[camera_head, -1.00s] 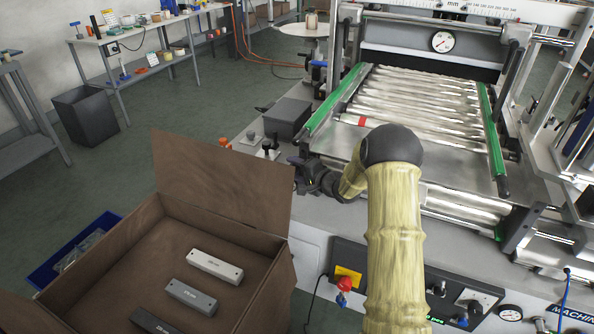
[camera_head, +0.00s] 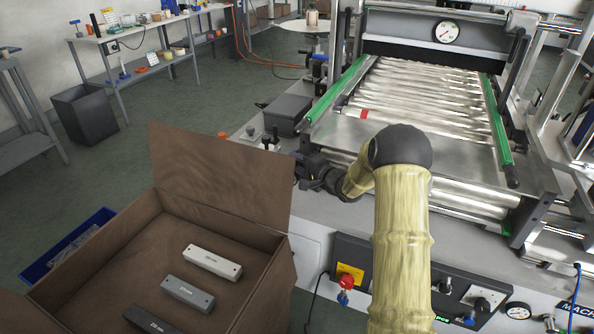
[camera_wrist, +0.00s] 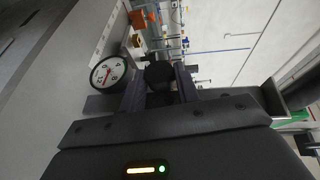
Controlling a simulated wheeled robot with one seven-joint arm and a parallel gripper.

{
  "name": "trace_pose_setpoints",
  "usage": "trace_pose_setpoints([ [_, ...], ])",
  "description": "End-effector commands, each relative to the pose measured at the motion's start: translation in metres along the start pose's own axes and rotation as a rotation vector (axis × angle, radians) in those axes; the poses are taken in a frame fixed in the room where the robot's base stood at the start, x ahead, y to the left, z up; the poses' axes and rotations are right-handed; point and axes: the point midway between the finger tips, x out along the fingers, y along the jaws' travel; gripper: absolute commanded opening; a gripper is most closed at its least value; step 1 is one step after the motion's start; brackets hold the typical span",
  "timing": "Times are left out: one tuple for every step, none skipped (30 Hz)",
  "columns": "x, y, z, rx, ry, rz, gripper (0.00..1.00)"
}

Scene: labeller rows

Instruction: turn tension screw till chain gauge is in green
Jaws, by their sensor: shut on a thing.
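My gripper (camera_wrist: 158,84) is shut on a dark round knob (camera_wrist: 160,73), which looks like the tension screw. In the head view my gripper (camera_head: 302,163) is at the left side of the machine, low beside the roller bed, and the knob is mostly hidden there. A round white gauge (camera_wrist: 108,72) with a red needle stands just left of the knob in the wrist view. No green band can be made out on it. Another round dial (camera_head: 447,32) is on the machine's back crossbar. Which is the chain gauge, I cannot tell.
The roller bed (camera_head: 425,95) lies right of my gripper, between green side rails. A grey box (camera_head: 288,115) sits behind it. An open cardboard box (camera_head: 150,255) with several bars stands at front left. A control panel (camera_head: 350,255) with a red button is below.

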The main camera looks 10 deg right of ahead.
Motion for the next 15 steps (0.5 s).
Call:
trace_pose_setpoints([
  [0.0007,0.0097,0.0012,0.007,-0.002,-0.017,0.09],
  [0.0009,0.0099,0.0014,0.012,-0.002,-0.03,0.09],
  [0.0009,0.0102,0.0016,0.019,-0.003,-0.047,0.09],
  [0.0009,0.0108,0.0015,0.025,-0.003,-0.059,0.09],
  [0.0008,0.0114,0.0013,0.03,-0.002,-0.072,0.09],
  [0.0008,0.0118,0.0013,0.037,-0.002,-0.09,0.09],
  [0.0009,0.0123,0.0014,0.043,-0.002,-0.103,0.09],
  [0.0011,0.0125,0.0016,0.049,-0.002,-0.116,0.09],
  [0.0012,0.0126,0.0018,0.057,-0.003,-0.135,0.09],
  [0.0012,0.0128,0.0018,0.063,-0.003,-0.148,0.09],
  [0.0015,0.013,0.0022,0.068,-0.003,-0.161,0.09],
  [0.0016,0.0131,0.0025,0.075,-0.004,-0.179,0.09],
  [0.0017,0.013,0.0027,0.08,-0.005,-0.193,0.09],
  [0.0018,0.0131,0.0028,0.086,-0.005,-0.205,0.09],
  [0.0018,0.0134,0.0027,0.093,-0.004,-0.222,0.09],
])
